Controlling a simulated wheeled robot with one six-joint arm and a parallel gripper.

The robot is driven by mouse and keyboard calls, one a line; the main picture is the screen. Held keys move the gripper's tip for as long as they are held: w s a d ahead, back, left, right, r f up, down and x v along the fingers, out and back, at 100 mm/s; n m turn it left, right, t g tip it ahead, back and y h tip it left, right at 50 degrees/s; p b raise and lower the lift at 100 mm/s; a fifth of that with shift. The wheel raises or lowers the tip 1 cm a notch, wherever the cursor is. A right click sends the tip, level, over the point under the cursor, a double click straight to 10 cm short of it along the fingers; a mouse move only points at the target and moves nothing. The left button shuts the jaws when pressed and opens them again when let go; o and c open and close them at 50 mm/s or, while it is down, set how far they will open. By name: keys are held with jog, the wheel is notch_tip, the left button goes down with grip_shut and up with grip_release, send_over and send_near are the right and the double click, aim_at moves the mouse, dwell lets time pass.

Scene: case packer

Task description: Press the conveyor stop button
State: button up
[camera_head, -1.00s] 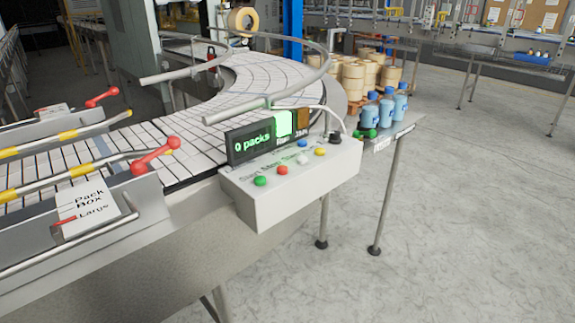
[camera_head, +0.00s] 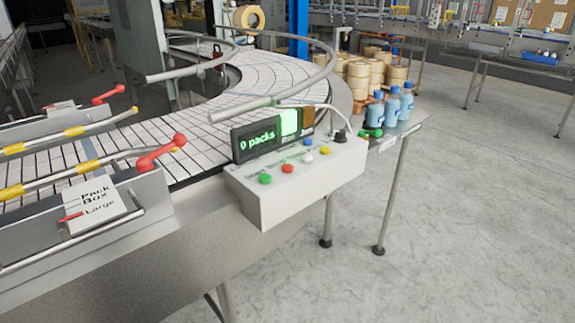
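A light grey control box (camera_head: 300,188) is fixed at the side of the conveyor (camera_head: 200,146), near the middle of the view. On its top are a green button (camera_head: 265,179), a red button (camera_head: 287,168), a white button (camera_head: 308,157), a yellow button (camera_head: 325,150), a blue button (camera_head: 307,142) and a black knob (camera_head: 340,136). The lettering by the buttons is too small to read. A display (camera_head: 262,143) behind the buttons reads "0 packs". My gripper is not in view.
Bent metal guide rails (camera_head: 270,97) and red-handled clamps (camera_head: 161,153) stand along the conveyor. Blue bottles (camera_head: 391,104) stand on a small side table (camera_head: 413,124) right of the box. The floor (camera_head: 470,220) to the right is clear.

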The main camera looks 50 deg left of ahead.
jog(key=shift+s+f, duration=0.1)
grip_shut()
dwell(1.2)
